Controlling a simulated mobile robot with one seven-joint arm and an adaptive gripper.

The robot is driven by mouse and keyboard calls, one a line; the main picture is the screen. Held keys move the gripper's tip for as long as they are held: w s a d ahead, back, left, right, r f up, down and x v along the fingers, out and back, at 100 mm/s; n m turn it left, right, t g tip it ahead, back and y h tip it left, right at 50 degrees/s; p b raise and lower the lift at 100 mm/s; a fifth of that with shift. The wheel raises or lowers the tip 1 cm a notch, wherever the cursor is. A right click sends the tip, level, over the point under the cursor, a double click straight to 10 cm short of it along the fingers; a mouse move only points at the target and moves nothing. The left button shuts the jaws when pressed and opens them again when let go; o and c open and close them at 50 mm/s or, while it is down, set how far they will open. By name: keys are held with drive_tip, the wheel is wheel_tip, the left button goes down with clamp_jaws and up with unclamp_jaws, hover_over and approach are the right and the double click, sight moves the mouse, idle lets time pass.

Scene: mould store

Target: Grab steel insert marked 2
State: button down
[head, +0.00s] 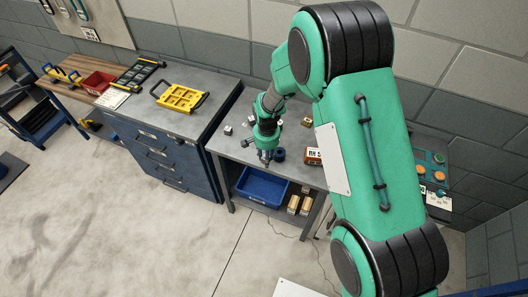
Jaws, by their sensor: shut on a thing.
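My gripper (266,155) points down over the grey metal workbench (232,152), low near its front edge. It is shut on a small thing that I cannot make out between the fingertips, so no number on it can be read. A small light steel cube with a dark mark (228,130) stands on the bench to the left of my gripper. Another small pale block (251,121) is just behind it, partly by my wrist. A small brownish block (307,122) lies to the right. The marks on these blocks are too small to read.
A dark blue round part (280,155) sits close right of my gripper. An orange-and-white box (313,156) is further right. A blue bin (262,187) is on the shelf below. My arm hides the bench's right part.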

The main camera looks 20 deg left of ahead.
drive_tip(key=shift+s+d+r, duration=0.1)
drive_tip(key=shift+s+d, duration=0.45)
drive_tip(key=shift+s, duration=0.2)
